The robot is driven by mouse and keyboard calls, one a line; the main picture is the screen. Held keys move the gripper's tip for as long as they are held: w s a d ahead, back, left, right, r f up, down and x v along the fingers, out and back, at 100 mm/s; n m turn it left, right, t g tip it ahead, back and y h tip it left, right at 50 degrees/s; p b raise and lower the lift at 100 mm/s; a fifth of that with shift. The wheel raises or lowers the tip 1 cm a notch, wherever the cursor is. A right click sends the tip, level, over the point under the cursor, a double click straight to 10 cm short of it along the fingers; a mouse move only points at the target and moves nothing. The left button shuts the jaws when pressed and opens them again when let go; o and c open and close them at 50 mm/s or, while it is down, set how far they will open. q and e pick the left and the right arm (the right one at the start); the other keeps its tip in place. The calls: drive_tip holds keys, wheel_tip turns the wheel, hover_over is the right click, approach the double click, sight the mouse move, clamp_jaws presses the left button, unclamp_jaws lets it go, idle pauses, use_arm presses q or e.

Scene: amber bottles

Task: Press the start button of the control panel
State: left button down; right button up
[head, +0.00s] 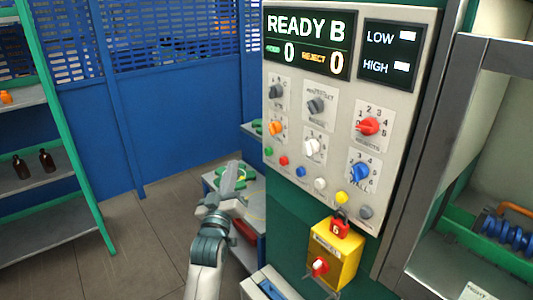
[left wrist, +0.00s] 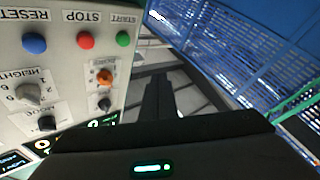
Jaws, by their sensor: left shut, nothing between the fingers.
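The control panel (head: 297,110) is a pale board on a green post, with a lit display reading "READY B". Its green start button (head: 268,151) is at the left end of the bottom button row. In the left wrist view the picture is upside down, and the green button (left wrist: 123,38) sits by the label START. My left gripper (head: 236,172) is shut and empty, to the left of and a little below the green button, apart from it. Its closed fingers also show in the left wrist view (left wrist: 160,92), beside the panel's edge. My right gripper is not in view.
A red stop button (head: 283,160) and a blue reset button (head: 300,172) are close beside the green one. Several knobs sit above. A yellow box (head: 334,255) with a red switch hangs below the panel. Shelves (head: 45,205) with dark bottles stand at the left; open floor lies between.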

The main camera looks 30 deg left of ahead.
sight(268, 152)
use_arm(q)
drive_tip(key=w+d+b, duration=0.2)
drive_tip(key=w+d, duration=0.1)
drive_tip(key=w, duration=0.5)
drive_tip(key=shift+d, duration=0.2)
idle(1.3)
drive_tip(key=shift+w, duration=0.1)
idle(0.8)
drive_tip(key=shift+w+d, duration=0.15)
drive_tip(key=shift+w, duration=0.1)
drive_tip(key=shift+w+d, duration=0.2)
drive_tip(key=shift+w, duration=0.25)
idle(0.9)
drive_tip(key=shift+s+a, duration=0.1)
drive_tip(key=shift+s, duration=0.05)
drive_tip(key=shift+s+a, duration=0.25)
drive_tip(key=shift+s, duration=0.4)
idle(0.4)
